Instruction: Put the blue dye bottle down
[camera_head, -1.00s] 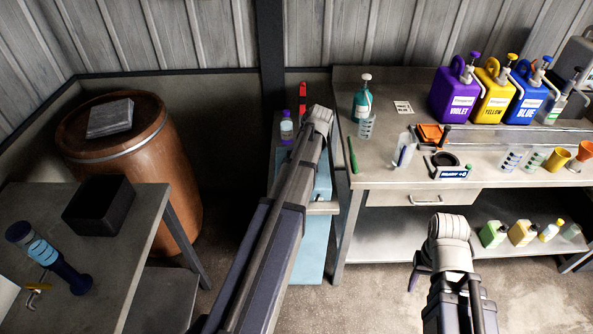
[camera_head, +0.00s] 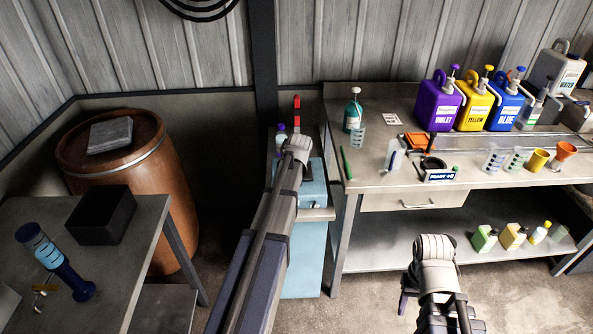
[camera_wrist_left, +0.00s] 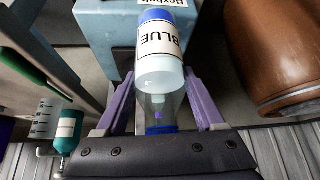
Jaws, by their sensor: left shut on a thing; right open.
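The left wrist view shows the blue dye bottle (camera_wrist_left: 160,68) between the purple fingers of my left gripper (camera_wrist_left: 163,98). It has a BLUE label, a pale, clear body and blue at both ends. The gripper is shut on it. I cannot tell whether the bottle touches the surface below. My right gripper (camera_head: 408,294) is open and empty, low in front of the bench.
The steel bench (camera_head: 385,170) on the right holds violet, yellow and blue jugs (camera_head: 507,108) and cups. A wooden barrel (camera_head: 165,195) stands left.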

